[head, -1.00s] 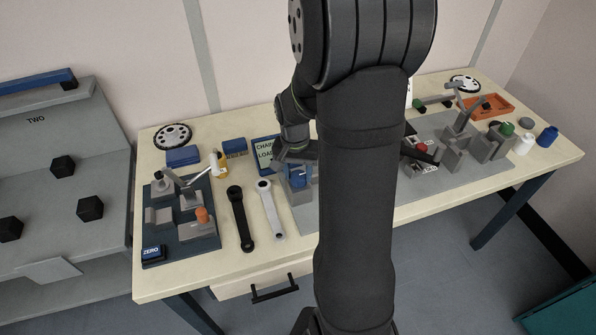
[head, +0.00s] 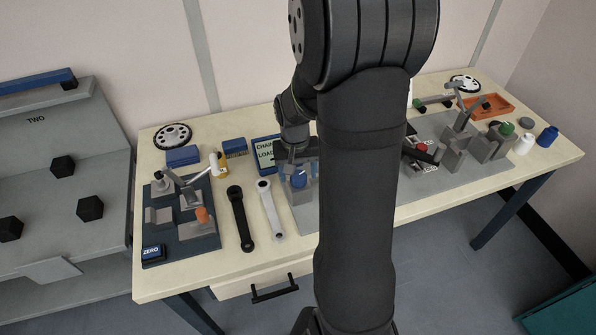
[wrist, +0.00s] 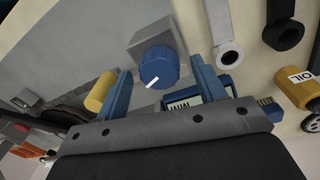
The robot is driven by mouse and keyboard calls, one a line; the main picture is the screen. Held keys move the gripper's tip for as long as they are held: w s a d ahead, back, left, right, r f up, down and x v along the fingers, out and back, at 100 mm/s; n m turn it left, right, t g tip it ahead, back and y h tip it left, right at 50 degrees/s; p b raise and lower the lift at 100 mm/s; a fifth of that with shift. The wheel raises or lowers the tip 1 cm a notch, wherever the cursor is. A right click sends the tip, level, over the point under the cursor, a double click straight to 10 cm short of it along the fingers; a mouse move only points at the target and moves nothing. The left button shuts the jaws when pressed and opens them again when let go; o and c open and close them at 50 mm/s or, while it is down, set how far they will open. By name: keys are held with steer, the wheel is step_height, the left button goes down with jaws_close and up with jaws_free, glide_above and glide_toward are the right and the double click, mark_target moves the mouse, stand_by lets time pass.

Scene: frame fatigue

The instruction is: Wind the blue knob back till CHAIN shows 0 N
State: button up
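The blue knob (head: 299,180) sits on a grey block at the near left of the grey plate. In the wrist view the knob (wrist: 158,67) has a white mark pointing down-left on its face. My gripper (head: 298,170) is above it, fingers pointing down. In the wrist view my gripper (wrist: 158,72) is open, with one blue finger on each side of the knob and gaps showing between. The CHAIN LOAD display (head: 265,150) stands behind the knob, partly hidden by my arm; its reading is not legible.
Dark (head: 240,218) and light (head: 270,208) wrenches lie left of the knob. A dark fixture board with a ZERO button (head: 152,252) stands farther left. My arm hides the table's middle. Clamps and an orange tray (head: 487,106) are at right.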

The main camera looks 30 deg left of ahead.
step_height(320, 180, up, 17)
steer(key=shift+s+a+r, duration=0.2)
steer(key=shift+s+a, duration=0.05)
steer(key=shift+a, duration=0.15)
stand_by(0.6)
steer(key=f, duration=1.7)
steer(key=shift+w+d+f, duration=0.25)
steer(key=shift+d, duration=0.15)
steer(key=shift+r, duration=0.1)
